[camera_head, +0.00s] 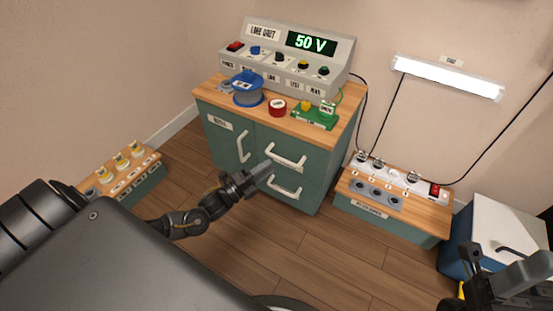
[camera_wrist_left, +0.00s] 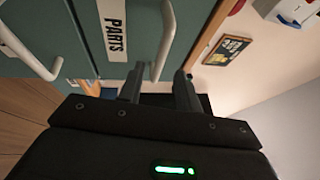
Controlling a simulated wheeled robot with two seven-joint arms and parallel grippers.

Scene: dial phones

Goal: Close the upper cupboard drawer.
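The green cupboard (camera_head: 232,139) has a wooden top and, on its right side, two drawers. The upper drawer has a white bar handle (camera_head: 287,161); how far it stands out is hard to tell. The lower drawer handle (camera_head: 284,188) is below it. My left gripper (camera_head: 268,168) is at the drawer fronts, near the upper handle. In the left wrist view its fingers (camera_wrist_left: 158,88) are apart, with a white handle (camera_wrist_left: 167,35) beside a PARTS label reaching between them; contact is unclear. My right gripper (camera_head: 515,278) is at the lower right, away from the cupboard; its finger opening is unclear.
A load unit (camera_head: 285,62) reading 50 V, a blue spool (camera_head: 246,90) and a red roll (camera_head: 278,107) stand on the cupboard. A low bench (camera_head: 392,228) with sockets is to the right, another (camera_head: 140,182) to the left. Wooden floor (camera_head: 300,245) lies clear in front.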

